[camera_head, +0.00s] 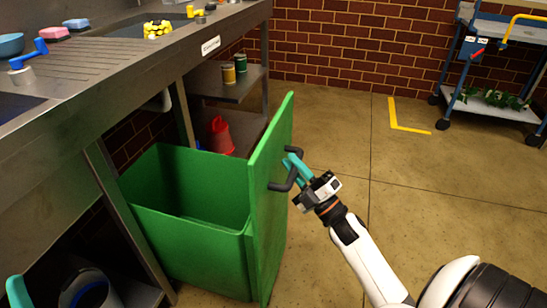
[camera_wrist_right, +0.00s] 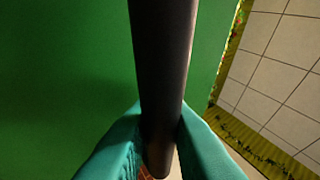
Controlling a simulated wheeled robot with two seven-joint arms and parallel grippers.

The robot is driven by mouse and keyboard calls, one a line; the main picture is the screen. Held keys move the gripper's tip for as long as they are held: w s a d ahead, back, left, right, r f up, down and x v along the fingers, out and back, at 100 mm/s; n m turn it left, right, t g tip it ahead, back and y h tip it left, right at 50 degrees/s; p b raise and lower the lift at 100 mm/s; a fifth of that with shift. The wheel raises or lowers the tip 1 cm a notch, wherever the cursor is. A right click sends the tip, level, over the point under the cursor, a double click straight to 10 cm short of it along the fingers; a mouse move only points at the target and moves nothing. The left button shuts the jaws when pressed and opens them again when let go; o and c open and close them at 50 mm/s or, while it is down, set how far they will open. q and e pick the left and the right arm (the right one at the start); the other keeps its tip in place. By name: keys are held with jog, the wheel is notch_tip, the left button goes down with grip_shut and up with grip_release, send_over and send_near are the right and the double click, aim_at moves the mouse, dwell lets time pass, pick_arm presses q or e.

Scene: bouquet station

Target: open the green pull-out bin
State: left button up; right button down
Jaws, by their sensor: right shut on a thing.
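The green pull-out bin (camera_head: 190,255) stands out from under the counter. Its open top shows a green inside in which I see nothing. Its tall front panel (camera_head: 270,205) carries a black bar handle (camera_head: 283,186). My right gripper (camera_head: 293,165) is shut on this handle from the right. In the right wrist view the teal fingers press on both sides of the dark bar (camera_wrist_right: 162,70), with the green panel (camera_wrist_right: 65,70) behind it. A teal fingertip of my left gripper (camera_head: 17,292) shows at the lower left edge; the rest is out of frame.
The metal counter (camera_head: 130,75) with a sink runs along the left. A red container (camera_head: 220,136) and two cans (camera_head: 234,70) stand beneath it. A blue cart (camera_head: 490,100) is at the far right. The tiled floor (camera_head: 350,130) right of the bin is clear.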

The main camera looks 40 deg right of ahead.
pick_arm(q)
jog(key=shift+w+f+g+y, duration=0.3)
jog(key=shift+w+f+g, duration=0.05)
jog(key=shift+w+g, duration=0.05)
pick_arm(e)
jog(key=shift+s+d+f, duration=0.1)
jog(key=shift+s+d, duration=0.3)
jog(key=shift+s, duration=0.2)
jog(key=c, duration=1.6)
grip_release()
jog(key=shift+c, duration=0.2)
